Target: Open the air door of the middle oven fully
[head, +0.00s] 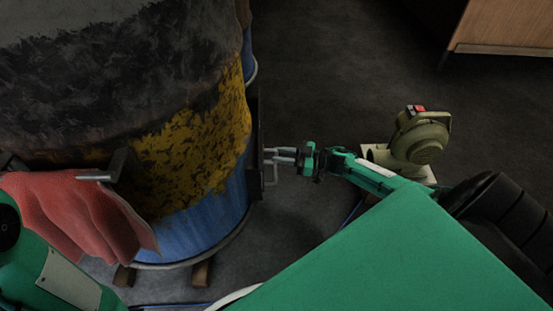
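The barrel oven (190,150), a drum worn in black, yellow and blue, fills the left of the head view. A dark upright plate (257,135) stands at its right side, seen nearly edge-on, with a thin pale U-shaped handle (270,174). I take this plate to be the air door; how far open it is I cannot tell. My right gripper (272,156) reaches in from the right, its fingers at the handle. Whether they are closed around it is too small to tell. My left arm shows at the lower left; its gripper is not in view.
Red gloves or cloth (75,215) hang at the barrel's front near a metal bracket (105,170). A green blower with a red switch (420,135) stands on the floor behind my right arm. A wooden cabinet (505,25) is at the upper right. Dark floor between is clear.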

